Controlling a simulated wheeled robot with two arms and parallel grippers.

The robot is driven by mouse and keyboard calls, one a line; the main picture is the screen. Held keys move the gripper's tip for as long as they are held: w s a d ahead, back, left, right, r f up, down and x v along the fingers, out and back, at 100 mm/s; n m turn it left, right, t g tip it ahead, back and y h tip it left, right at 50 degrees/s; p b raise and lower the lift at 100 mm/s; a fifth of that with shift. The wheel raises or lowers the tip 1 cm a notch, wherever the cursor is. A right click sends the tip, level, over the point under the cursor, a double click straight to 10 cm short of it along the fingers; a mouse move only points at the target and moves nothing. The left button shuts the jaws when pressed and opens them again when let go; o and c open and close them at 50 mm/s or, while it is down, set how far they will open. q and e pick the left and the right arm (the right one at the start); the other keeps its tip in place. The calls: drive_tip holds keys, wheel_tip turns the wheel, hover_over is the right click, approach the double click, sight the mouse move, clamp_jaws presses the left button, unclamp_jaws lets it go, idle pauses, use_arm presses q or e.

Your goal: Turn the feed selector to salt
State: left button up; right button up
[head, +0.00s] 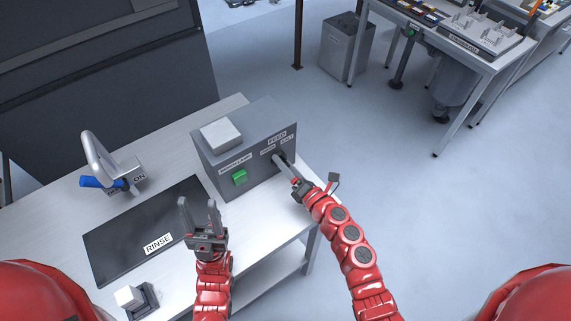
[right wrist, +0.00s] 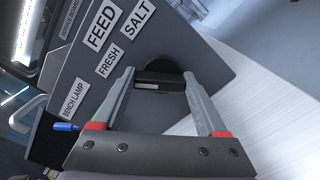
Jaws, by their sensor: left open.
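The feed selector is a black knob (right wrist: 158,82) on the side of the grey box (head: 225,170), below the FEED label (right wrist: 101,27). A pale mark on its bar points toward the FRESH label (right wrist: 109,61); the SALT label (right wrist: 137,20) is farther up and right in the right wrist view. My right gripper (head: 280,160) is at the knob, with one finger on each side of it, as the right wrist view (right wrist: 160,85) shows. Whether the fingers press on it is unclear. My left gripper (head: 199,207) is open and empty above the RINSE mat.
The box has a green switch (head: 239,178) under the bench lamp label. A dark RINSE mat (head: 120,235), a grey tap with a blue lever (head: 97,182) and a small white-topped block (head: 130,297) are on the bench. The floor right of the bench is clear.

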drive_tip(key=c, duration=0.4)
drive_tip(key=shift+c, duration=0.2)
drive_tip(key=shift+m, duration=0.3)
drive_tip(key=m+p, duration=0.1)
drive_tip(key=m, duration=0.1)
drive_tip(key=shift+m, duration=0.4)
drive_tip(key=m+p, duration=0.1)
drive_tip(key=m, duration=0.3)
drive_tip(key=shift+d+m, duration=0.1)
drive_tip(key=shift+m, duration=0.2)
drive_tip(key=m+p, duration=0.1)
drive_tip(key=m, duration=0.2)
drive_tip(key=m+p, duration=0.1)
drive_tip(key=m, duration=0.1)
drive_tip(key=shift+w+f+m, duration=0.1)
drive_tip(key=shift+f+m, duration=0.1)
drive_tip(key=shift+m, duration=0.2)
drive_tip(key=o, duration=1.3)
drive_tip(key=shift+d, duration=0.1)
